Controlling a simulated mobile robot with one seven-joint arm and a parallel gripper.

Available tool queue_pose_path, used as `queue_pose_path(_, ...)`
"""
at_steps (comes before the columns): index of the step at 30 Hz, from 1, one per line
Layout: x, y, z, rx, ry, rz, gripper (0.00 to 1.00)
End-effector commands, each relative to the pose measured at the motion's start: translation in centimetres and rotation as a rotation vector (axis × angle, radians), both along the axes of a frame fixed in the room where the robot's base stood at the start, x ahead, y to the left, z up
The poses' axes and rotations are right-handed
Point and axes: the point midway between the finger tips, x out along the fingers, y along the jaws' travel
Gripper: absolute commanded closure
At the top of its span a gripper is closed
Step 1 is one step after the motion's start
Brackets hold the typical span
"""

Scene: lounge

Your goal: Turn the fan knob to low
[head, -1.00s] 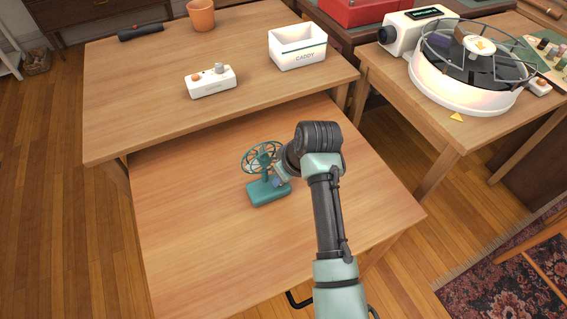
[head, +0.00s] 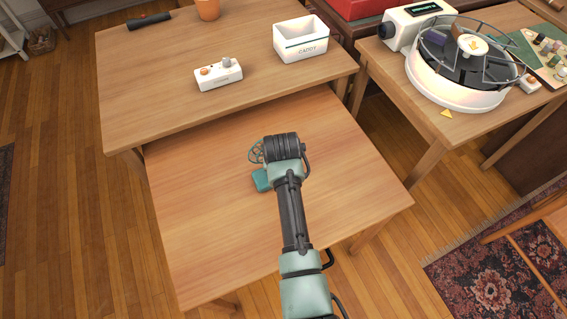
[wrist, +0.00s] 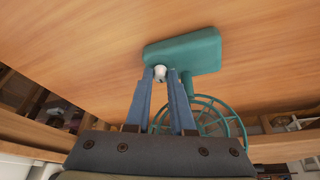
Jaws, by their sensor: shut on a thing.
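The teal fan (head: 261,180) stands on the near wooden table. In the head view my arm covers much of it, so only part of its base and round cage show. In the wrist view the fan's base (wrist: 198,53) fills the upper middle, with its wire cage below and to the right. A small whitish knob (wrist: 160,72) on the base sits between the blue fingertips of my gripper (wrist: 161,77). My gripper is shut on this knob. The knob's setting marks cannot be read. The head view hides my gripper behind my arm.
The far table holds a white box with knobs (head: 218,75), a white caddy (head: 301,46), an orange cup (head: 208,8) and a dark cylinder (head: 150,21). A large round white device (head: 460,92) stands on the right table. The near table's front and right are clear.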

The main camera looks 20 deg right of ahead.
Motion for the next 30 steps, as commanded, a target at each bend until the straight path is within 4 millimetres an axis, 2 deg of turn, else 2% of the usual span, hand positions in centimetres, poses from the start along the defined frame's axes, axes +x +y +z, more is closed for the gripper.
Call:
queue_pose_path(14, 0.1, -0.02, 0.08, 0.0, -0.002, -0.016, 1.0)
queue_pose_path(15, 0.09, -0.02, 0.08, 0.0, -0.002, -0.015, 0.77)
queue_pose_path(20, 0.07, -0.01, 0.06, 0.0, -0.002, -0.015, 0.48)
queue_pose_path(30, 0.05, 0.02, 0.02, 0.0, -0.001, -0.014, 0.48)
